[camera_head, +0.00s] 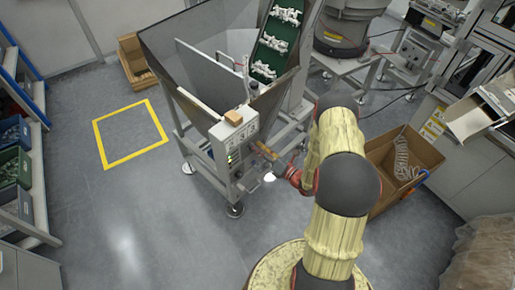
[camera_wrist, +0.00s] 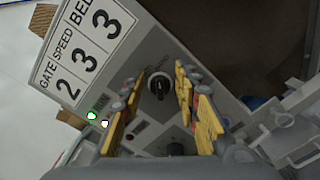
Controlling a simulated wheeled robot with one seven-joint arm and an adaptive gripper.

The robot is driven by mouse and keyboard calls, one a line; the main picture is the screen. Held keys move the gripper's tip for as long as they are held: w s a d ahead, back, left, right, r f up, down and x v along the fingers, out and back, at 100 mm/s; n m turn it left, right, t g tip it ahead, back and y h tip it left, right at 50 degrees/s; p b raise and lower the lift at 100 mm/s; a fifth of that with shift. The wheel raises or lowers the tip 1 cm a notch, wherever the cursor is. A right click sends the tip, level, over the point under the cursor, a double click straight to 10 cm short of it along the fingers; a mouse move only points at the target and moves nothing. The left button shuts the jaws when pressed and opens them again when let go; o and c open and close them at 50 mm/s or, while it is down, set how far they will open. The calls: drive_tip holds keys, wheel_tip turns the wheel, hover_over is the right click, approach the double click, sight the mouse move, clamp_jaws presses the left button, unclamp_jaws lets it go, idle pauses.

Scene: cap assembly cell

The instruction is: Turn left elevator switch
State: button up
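A grey control box (camera_head: 232,142) is mounted on the elevator's metal hopper. In the wrist view, its panel (camera_wrist: 130,60) carries a label plate reading GATE, SPEED, BELT above 2, 3, 3. One black rotary switch (camera_wrist: 158,87) lies between my fingers; a second black knob (camera_wrist: 175,149) shows lower, between the finger bases. I cannot tell for sure which one is the left switch. My gripper (camera_wrist: 161,78) is open, its yellow-padded fingers on either side of the upper switch with gaps; contact is not visible. In the head view my gripper (camera_head: 264,152) is at the box's right side.
A green light (camera_wrist: 92,116) and a white light (camera_wrist: 105,124) glow on the panel. The elevator's green belt (camera_head: 272,45) carries white parts. A cardboard box (camera_head: 408,160) stands right of my arm.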

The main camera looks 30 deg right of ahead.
drive_tip(key=shift+o, duration=0.5)
drive_tip(key=shift+d, duration=0.1)
drive_tip(key=v, duration=1.2)
